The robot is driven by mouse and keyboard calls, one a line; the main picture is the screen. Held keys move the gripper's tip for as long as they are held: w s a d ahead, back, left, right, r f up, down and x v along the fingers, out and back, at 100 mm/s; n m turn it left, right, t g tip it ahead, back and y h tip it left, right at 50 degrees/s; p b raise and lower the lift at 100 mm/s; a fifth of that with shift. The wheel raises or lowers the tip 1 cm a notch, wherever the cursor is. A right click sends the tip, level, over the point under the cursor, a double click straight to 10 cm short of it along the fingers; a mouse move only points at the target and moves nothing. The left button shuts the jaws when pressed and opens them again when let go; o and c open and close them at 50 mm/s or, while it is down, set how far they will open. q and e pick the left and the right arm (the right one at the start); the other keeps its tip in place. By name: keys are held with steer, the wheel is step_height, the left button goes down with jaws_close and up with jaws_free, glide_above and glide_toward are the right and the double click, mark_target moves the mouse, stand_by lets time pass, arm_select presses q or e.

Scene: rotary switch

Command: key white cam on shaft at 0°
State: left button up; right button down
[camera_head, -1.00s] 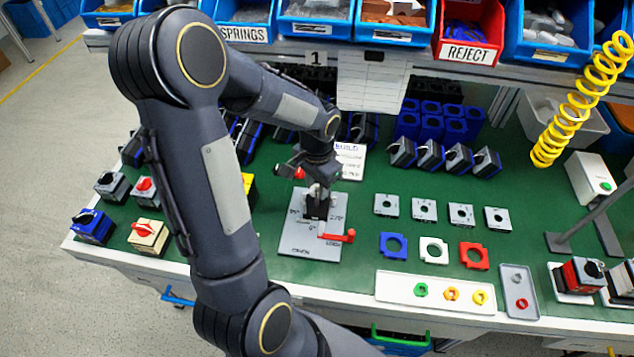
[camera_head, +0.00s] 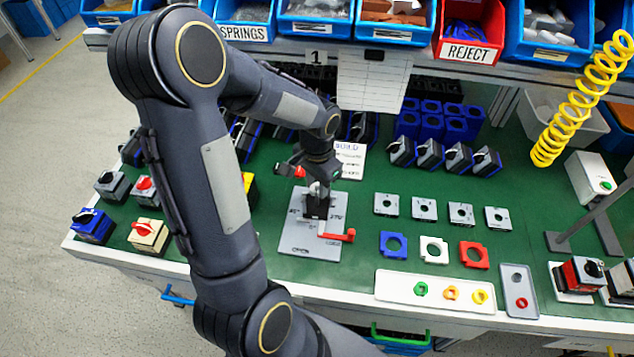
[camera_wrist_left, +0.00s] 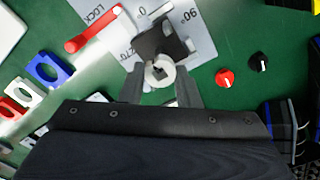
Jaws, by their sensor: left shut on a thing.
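The white cam (camera_wrist_left: 160,71) shows in the left wrist view as a small pale ring with a dark hole. My left gripper (camera_wrist_left: 161,88) is shut on it, one finger on each side. In the head view the left gripper (camera_head: 318,186) is directly over the black switch body (camera_head: 317,208). That body also shows in the left wrist view (camera_wrist_left: 160,42), just beyond the cam. It stands on a grey fixture plate (camera_head: 300,240) with angle marks and a red lever (camera_head: 340,236). The shaft is hidden; I cannot tell whether the cam is around it. My right gripper is out of view.
A white tray (camera_head: 400,301) with green, orange and yellow rings lies front right. Blue (camera_head: 393,245), white (camera_head: 433,250) and red (camera_head: 474,255) square plates lie behind it. Finished switches stand at left. Green mat is clear between the fixture and the grey plates (camera_head: 424,209).

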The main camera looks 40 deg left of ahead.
arm_select(q)
steer(key=shift+f+b, duration=0.45)
steer(key=shift+f, duration=0.1)
steer(key=shift+r, duration=0.15)
steer(key=shift+r+p, duration=0.45)
steer(key=shift+p, duration=0.1)
steer(key=shift+r, duration=0.2)
steer(key=shift+r, duration=0.1)
stand_by(0.9)
